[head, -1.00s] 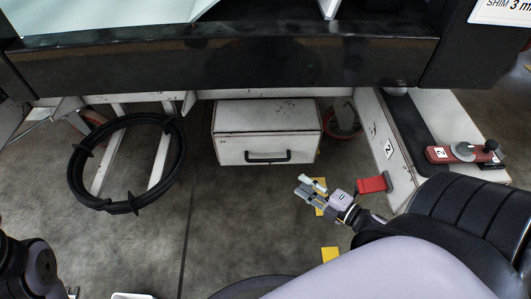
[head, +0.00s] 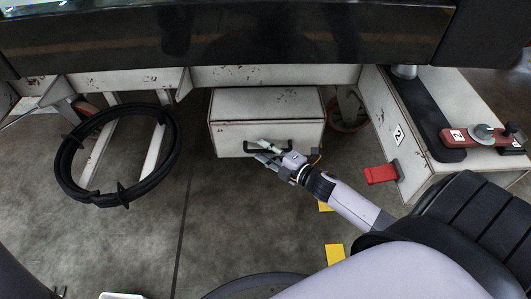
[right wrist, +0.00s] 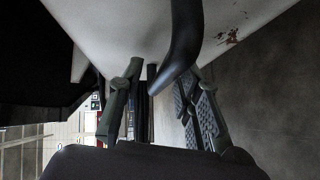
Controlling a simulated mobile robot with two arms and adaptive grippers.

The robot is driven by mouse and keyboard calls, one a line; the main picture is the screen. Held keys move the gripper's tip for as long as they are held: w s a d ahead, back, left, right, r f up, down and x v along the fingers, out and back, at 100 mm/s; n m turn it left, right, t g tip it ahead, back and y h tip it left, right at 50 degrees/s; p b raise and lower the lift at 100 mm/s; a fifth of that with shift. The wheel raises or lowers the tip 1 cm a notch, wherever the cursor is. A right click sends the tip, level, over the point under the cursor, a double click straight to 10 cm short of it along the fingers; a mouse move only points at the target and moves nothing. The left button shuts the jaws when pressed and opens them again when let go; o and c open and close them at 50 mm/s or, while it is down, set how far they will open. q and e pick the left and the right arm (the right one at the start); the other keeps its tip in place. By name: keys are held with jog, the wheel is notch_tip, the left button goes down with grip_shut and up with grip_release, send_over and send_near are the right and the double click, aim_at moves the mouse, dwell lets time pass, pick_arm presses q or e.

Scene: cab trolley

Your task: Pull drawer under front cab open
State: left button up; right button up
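The white drawer (head: 228,133) sits under the front cab and looks shut, its front flush with its box. Its black bar handle (head: 247,148) is partly covered by my right gripper (head: 263,152), which is at the handle from the right. In the right wrist view the dark curved handle (right wrist: 183,45) runs down between the two spread fingers of the right gripper (right wrist: 160,100). The fingers are apart and not visibly closed on it. The white drawer front (right wrist: 125,30) fills the top of that view. My left gripper is out of view.
A black ring (head: 68,172) hangs left of the drawer. A white step box (head: 412,150) with a red pedal (head: 381,174) stands on the right. The dark cab edge (head: 230,35) overhangs above. The floor (head: 215,215) before the drawer is clear.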

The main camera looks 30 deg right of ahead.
jog(key=shift+c, duration=0.5)
grip_shut()
dwell(0.5)
